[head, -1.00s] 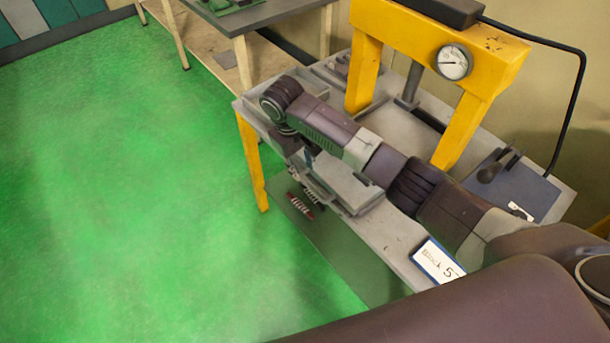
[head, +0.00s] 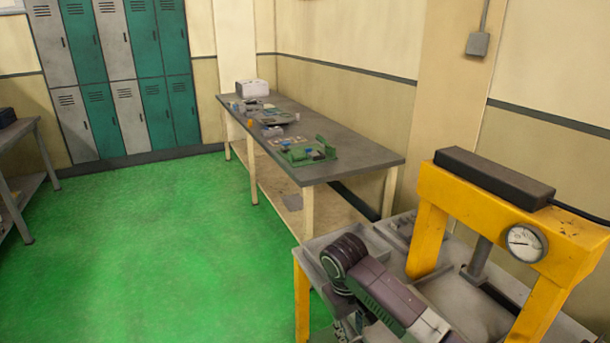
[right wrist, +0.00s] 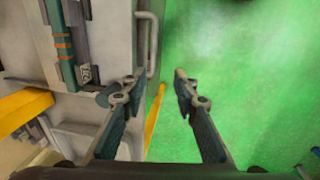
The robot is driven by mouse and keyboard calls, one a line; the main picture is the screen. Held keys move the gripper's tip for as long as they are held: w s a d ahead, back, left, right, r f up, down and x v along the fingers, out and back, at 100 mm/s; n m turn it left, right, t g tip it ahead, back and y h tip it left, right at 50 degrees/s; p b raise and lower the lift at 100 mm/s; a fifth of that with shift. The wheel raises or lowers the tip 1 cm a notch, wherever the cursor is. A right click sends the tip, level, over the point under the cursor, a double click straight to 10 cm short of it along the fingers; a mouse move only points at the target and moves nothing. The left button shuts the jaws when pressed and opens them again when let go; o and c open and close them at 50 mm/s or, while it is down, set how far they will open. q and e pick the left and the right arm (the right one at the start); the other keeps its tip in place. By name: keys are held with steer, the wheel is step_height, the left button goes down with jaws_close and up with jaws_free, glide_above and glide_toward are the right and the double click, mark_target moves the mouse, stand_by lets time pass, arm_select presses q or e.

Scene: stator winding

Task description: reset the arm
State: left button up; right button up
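My right arm (head: 385,292) reaches in at the lower right of the head view, over the grey-topped bench with the yellow press. Its gripper is mostly below the head view's edge. In the right wrist view my right gripper (right wrist: 156,82) is open, with its two fingers apart and nothing between them. The left finger is over the edge of a grey work surface (right wrist: 113,20), and the right finger shows against the green floor. My left gripper is in neither view.
The yellow press (head: 440,205) with a dial gauge (head: 526,243) stands right beside my right arm. A long dark-topped bench (head: 350,165) with parts on it runs along the wall. Lockers (head: 115,75) stand at the back. The green floor (head: 150,240) at left is clear.

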steer(key=s+a+f+t+y, duration=0.15)
steer(key=s+f, duration=0.25)
steer(key=s, duration=0.4)
steer(key=s+a+f+g+y, duration=0.1)
steer(key=s+a+f+y, duration=0.15)
steer(key=s+f, duration=0.4)
steer(key=s+d+r+m+t+h, duration=0.1)
steer(key=s+d+r, duration=0.2)
steer(key=s+d, duration=0.35)
steer(key=s+d+r+m+t+h, duration=0.15)
steer(key=s+d, duration=0.25)
steer(key=s, duration=0.5)
step_height(320, 180, down, 27)
steer(key=s+g+b, duration=0.2)
steer(key=b, duration=0.1)
steer(key=s+d+f+g+b, duration=0.1)
steer(key=s+d+f+b, duration=0.1)
steer(key=s+f, duration=1.5)
step_height(320, 180, down, 3)
steer(key=shift+s+d+f, duration=0.2)
steer(key=shift+s+d, duration=0.15)
steer(key=shift+d, duration=0.25)
